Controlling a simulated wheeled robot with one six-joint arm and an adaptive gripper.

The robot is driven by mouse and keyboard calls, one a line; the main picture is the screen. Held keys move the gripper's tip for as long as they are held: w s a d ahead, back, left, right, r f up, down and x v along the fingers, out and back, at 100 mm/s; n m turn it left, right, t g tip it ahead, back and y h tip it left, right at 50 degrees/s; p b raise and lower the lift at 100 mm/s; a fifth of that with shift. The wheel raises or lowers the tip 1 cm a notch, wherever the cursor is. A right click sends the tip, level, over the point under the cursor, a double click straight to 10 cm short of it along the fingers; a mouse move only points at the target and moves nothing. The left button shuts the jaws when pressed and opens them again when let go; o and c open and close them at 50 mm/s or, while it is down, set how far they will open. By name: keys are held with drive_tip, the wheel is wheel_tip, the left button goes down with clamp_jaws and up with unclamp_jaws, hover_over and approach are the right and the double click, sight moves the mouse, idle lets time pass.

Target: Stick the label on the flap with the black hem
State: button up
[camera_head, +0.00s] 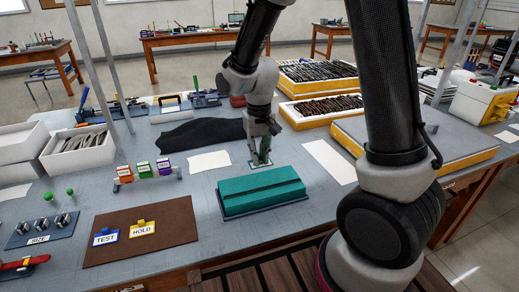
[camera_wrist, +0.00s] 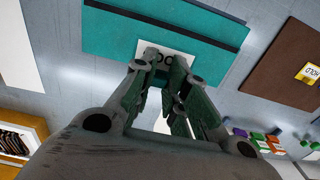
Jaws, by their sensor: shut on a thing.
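A teal case (camera_head: 262,190) with a black band (camera_head: 265,188) along its flap lies on the grey bench. It also shows at the top of the wrist view (camera_wrist: 110,35). My gripper (camera_head: 261,158) points down just behind the case's far edge. It is shut on a small white label (camera_wrist: 150,47) with dark round characters, partly hidden by the fingers. In the wrist view the label overlaps the teal surface; whether it touches the case I cannot tell.
A brown mat (camera_head: 170,243) with TEST (camera_head: 105,237) and HOLD (camera_head: 142,229) tags lies front left. A rack of coloured blocks (camera_head: 147,171) stands left of the case. A black cloth (camera_head: 200,134) and white sheets (camera_head: 209,161) lie behind. Yellow-edged trays (camera_head: 321,109) stand back right.

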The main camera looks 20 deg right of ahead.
hover_over(259, 179)
drive_tip(key=shift+f, duration=2.45)
drive_tip(key=shift+f, duration=1.2)
drive_tip(key=o, duration=0.8)
drive_tip(key=shift+c, duration=0.2)
drive_tip(key=shift+r, duration=3.5)
